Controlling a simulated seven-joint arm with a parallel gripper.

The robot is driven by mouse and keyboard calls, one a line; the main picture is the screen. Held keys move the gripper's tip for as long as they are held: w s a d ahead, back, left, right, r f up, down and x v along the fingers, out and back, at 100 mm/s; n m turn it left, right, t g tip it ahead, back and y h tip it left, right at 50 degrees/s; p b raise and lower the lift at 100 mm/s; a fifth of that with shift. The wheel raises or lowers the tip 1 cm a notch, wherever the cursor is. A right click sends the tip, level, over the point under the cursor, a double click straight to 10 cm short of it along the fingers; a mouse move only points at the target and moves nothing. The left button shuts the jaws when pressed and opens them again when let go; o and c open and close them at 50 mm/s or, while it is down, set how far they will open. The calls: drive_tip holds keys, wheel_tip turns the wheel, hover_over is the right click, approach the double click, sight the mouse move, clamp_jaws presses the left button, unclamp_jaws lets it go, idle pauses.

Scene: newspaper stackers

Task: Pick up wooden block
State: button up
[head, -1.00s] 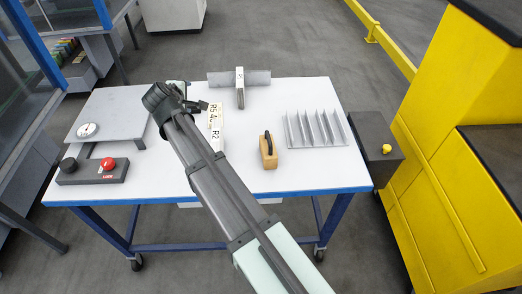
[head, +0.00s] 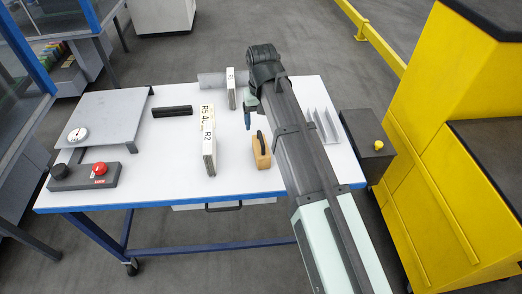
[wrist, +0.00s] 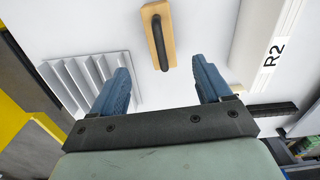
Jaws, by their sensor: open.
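The wooden block (head: 261,152) is light tan with a black handle on top. It stands on the white table (head: 180,180), right of the white label holder marked R2 (head: 208,140). In the wrist view the block (wrist: 168,28) is at the top centre, beyond the fingertips, with its dark handle facing the camera. My gripper (wrist: 162,75) has its blue fingers wide apart with nothing between them. In the head view the gripper (head: 248,118) is above the table, behind the block and apart from it.
A finned grey rack (head: 322,126) is partly hidden behind my arm; it also shows in the wrist view (wrist: 80,78). A black bar (head: 172,112), a grey roll (head: 212,80), a raised grey plate (head: 100,115) and a red-button box (head: 85,176) are on the table.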

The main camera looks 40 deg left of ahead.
sight(261, 136)
wheel_tip(261, 136, down, 7)
drive_tip(key=shift+f, duration=0.15)
drive_tip(key=shift+s+f, duration=0.2)
drive_tip(key=shift+f, duration=2.45)
drive_tip(key=shift+c, duration=0.3)
drive_tip(key=c, duration=1.2)
